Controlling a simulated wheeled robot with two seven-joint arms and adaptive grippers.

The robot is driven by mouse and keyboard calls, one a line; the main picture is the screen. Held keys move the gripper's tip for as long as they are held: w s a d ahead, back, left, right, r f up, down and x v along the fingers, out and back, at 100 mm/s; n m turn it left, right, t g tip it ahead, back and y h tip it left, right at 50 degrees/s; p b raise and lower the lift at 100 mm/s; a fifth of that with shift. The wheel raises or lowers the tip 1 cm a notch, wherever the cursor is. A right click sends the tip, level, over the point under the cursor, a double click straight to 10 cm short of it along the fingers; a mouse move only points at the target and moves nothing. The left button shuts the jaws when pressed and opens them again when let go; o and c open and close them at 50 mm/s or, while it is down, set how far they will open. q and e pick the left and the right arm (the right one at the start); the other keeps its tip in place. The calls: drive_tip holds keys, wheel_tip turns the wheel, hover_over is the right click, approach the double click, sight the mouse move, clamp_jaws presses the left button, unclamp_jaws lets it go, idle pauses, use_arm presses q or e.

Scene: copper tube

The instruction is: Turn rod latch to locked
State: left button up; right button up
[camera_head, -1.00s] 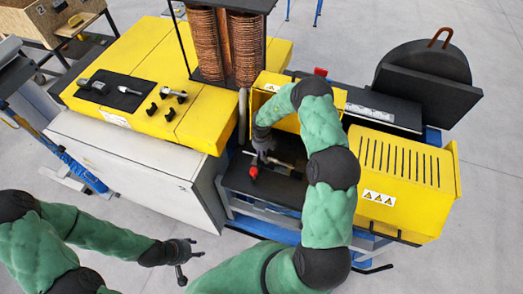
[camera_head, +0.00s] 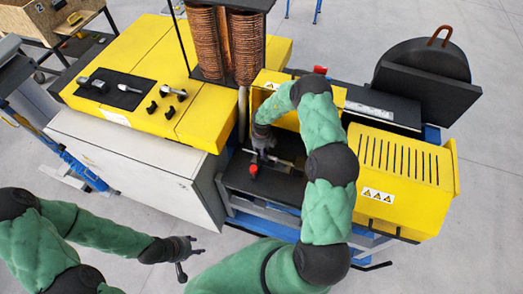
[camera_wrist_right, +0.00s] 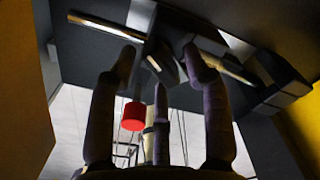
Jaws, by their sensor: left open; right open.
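My right gripper (camera_head: 262,157) is open and points down over the dark bed of the machine, close to a red knob (camera_head: 253,169). In the right wrist view its three fingers (camera_wrist_right: 160,75) reach toward a dark bed with a thin metal rod (camera_wrist_right: 215,62) and a dark block near the fingertips. The red knob also shows there (camera_wrist_right: 133,116), between the left and middle fingers. I cannot tell whether any finger touches the rod or the latch part. My left gripper (camera_head: 190,264) is open and empty, low at the left, away from the machine.
A yellow slotted housing (camera_head: 405,165) stands right of the bed. Copper coils (camera_head: 225,45) rise behind it. A yellow table (camera_head: 150,60) at the left carries a black mat (camera_head: 128,92) with tools. The floor in front is clear.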

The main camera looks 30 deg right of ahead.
drive_tip(key=shift+r, duration=0.1)
wheel_tip(320, 180, up, 12)
idle(0.5)
